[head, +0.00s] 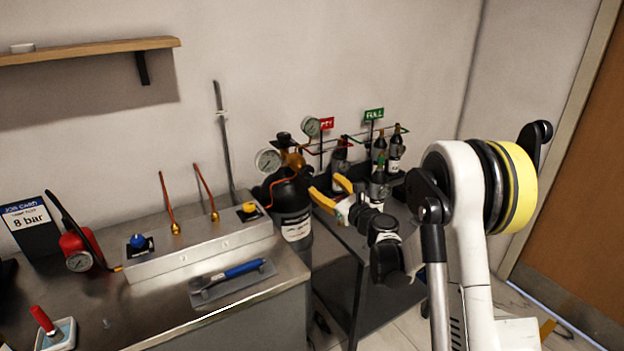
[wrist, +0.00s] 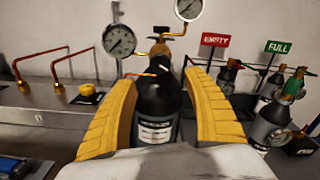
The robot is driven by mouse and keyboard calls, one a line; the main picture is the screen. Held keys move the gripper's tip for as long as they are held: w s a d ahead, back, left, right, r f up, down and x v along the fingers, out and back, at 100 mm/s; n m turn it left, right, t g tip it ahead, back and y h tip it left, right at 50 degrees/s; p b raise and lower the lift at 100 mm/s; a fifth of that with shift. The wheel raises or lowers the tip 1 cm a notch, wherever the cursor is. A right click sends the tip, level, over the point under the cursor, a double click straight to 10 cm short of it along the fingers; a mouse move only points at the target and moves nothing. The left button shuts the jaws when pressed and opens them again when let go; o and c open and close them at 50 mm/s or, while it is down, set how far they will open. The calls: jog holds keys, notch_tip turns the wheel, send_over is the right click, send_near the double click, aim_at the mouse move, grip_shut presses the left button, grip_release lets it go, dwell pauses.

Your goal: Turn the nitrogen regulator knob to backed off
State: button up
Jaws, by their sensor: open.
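A black gas cylinder (head: 290,200) stands at the right end of the steel bench. Its label is too small to read, and it also shows in the wrist view (wrist: 158,105). A brass regulator (head: 291,160) sits on its top, with two round gauges; it also shows in the wrist view (wrist: 160,47). A dark knob (head: 283,137) tops the brass fitting; I cannot tell whether it is the regulator knob or the cylinder valve. My gripper (head: 323,184) is open and empty. In the wrist view its yellow fingers (wrist: 160,80) stand either side of the cylinder, apart from the regulator.
A manifold box (head: 200,245) with blue and yellow knobs and copper pipes stands on the bench. A tray (head: 233,284) holds a blue-handled tool. Small bottles (head: 379,185) stand behind my gripper near EMPTY and FULL signs. A job card (head: 32,220) reads 8 bar.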

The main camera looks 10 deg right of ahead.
aim_at(309, 172)
jog(key=b+x, duration=0.2)
jog(key=x, duration=0.8)
jog(key=shift+w+a+f+b, duration=0.1)
jog(key=shift+w+a+b, duration=0.05)
jog(key=shift+w+b, duration=0.25)
jog(key=shift+c, duration=0.6)
jog(key=c, duration=1.1)
